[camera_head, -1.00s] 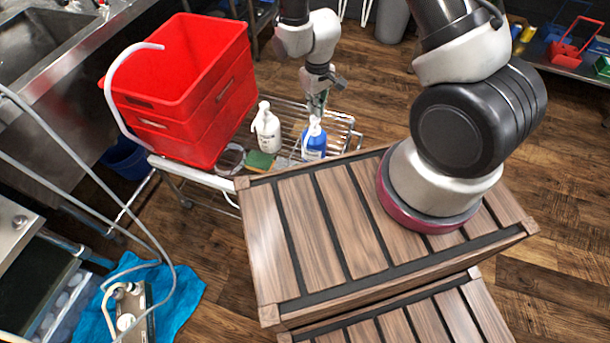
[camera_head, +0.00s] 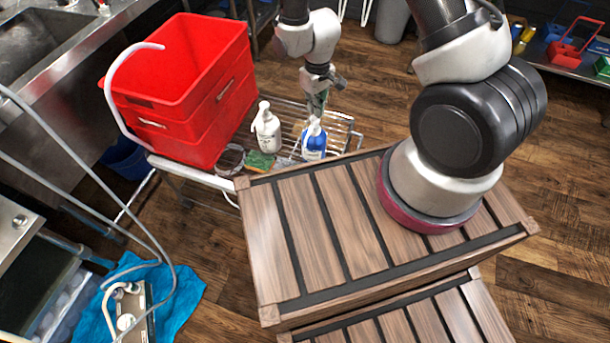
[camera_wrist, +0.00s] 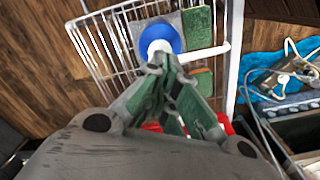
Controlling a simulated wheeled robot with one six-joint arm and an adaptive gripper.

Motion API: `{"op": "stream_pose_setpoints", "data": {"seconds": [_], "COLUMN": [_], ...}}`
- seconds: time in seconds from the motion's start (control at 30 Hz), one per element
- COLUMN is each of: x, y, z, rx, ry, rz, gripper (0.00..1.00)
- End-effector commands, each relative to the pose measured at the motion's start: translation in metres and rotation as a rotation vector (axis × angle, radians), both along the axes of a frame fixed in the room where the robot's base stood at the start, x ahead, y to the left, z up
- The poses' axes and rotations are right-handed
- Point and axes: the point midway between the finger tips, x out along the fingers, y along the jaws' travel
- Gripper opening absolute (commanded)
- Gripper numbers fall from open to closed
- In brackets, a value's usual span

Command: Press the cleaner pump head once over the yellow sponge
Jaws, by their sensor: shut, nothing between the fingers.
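A blue bottle (camera_head: 313,143) with a white pump head (camera_head: 313,126) stands upright on the wire trolley. The wrist view also shows the blue bottle (camera_wrist: 164,33) from above, its white nozzle pointing right. My gripper (camera_head: 317,112) is shut and empty, fingers down, right at the pump head; whether it touches is unclear. In the wrist view its fingertips (camera_wrist: 162,62) overlap the pump head (camera_wrist: 158,47). A green-topped sponge (camera_head: 259,161) lies left of the blue bottle. Two green pads show in the wrist view, one above (camera_wrist: 198,27) and one below (camera_wrist: 203,82) the nozzle; the yellow is hardly visible.
A white pump bottle (camera_head: 266,130) stands beside the blue one on the wire trolley (camera_head: 345,125). Red crates (camera_head: 180,90) are stacked at its left. A slatted wooden crate (camera_head: 330,230) stands in front. A blue cloth (camera_head: 180,300) lies on the floor.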

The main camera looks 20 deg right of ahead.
Motion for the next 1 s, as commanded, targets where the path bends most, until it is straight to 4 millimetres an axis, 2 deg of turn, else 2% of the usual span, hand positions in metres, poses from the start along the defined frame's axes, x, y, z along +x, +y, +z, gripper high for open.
{"op": "stream_pose_setpoints", "data": {"seconds": [1.0], "x": [0.000], "y": [0.000], "z": [-0.030], "rx": [0.000], "ry": [0.001], "rz": [0.000], "gripper": [0.00]}}
